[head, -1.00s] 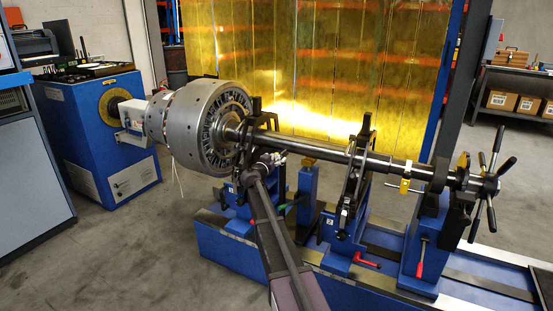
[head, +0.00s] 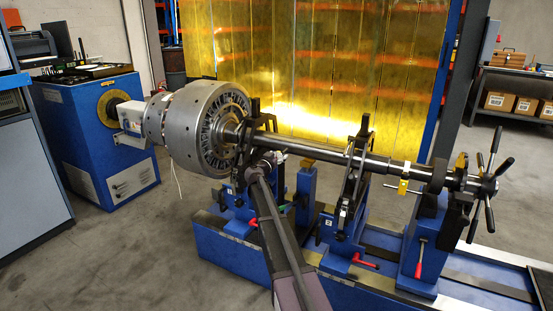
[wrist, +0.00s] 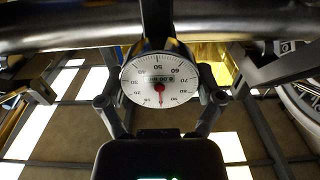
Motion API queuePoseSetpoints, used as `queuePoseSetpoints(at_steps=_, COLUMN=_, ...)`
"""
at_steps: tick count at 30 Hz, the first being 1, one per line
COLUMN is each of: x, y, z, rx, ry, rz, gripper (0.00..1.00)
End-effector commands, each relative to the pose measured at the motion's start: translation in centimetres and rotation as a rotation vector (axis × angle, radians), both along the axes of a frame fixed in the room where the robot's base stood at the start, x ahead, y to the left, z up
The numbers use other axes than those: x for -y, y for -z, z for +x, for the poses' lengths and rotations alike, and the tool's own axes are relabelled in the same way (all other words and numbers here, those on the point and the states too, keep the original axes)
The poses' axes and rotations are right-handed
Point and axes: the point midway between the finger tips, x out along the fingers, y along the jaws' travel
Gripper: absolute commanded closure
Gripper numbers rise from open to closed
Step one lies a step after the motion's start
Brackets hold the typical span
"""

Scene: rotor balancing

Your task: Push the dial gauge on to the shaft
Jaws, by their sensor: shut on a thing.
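The dial gauge (wrist: 160,82), with a round white face and a red needle, sits between the two fingers of my gripper (wrist: 160,100) in the wrist view. My gripper is shut on it. The dark steel shaft (wrist: 75,36) crosses the top of that view, just beyond the gauge; whether they touch I cannot tell. In the head view the shaft (head: 335,154) runs from the rotor to the right. My gripper (head: 261,163) is beside its left part, near the left support. The gauge is too small to make out there.
The large grey rotor (head: 200,127) is close to the left of my gripper. A black and blue bearing support (head: 350,195) stands to the right, with a red lever (head: 364,261). A short blue post (head: 305,188) stands between the supports. A spoked handwheel (head: 487,185) is at the far right.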

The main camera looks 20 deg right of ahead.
Motion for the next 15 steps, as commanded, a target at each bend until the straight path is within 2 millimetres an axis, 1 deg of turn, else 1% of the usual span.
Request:
queuePoseSetpoints(at_steps=1, x=0.07, y=-0.05, z=0.3, rx=0.0, ry=-0.004, rz=-0.003, gripper=0.76)
queuePoseSetpoints(at_steps=5, x=0.09, y=-0.06, z=0.32, rx=0.0, ry=-0.004, rz=-0.003, gripper=0.76)
queuePoseSetpoints(at_steps=6, x=0.1, y=-0.06, z=0.33, rx=0.0, ry=-0.004, rz=-0.003, gripper=0.12)
queuePoseSetpoints(at_steps=7, x=0.1, y=-0.06, z=0.34, rx=0.0, ry=-0.004, rz=-0.003, gripper=0.04)
queuePoseSetpoints(at_steps=8, x=0.09, y=-0.06, z=0.34, rx=0.0, ry=-0.004, rz=-0.003, gripper=0.0)
queuePoseSetpoints(at_steps=15, x=0.07, y=-0.05, z=0.22, rx=0.0, ry=-0.002, rz=-0.001, gripper=0.0)
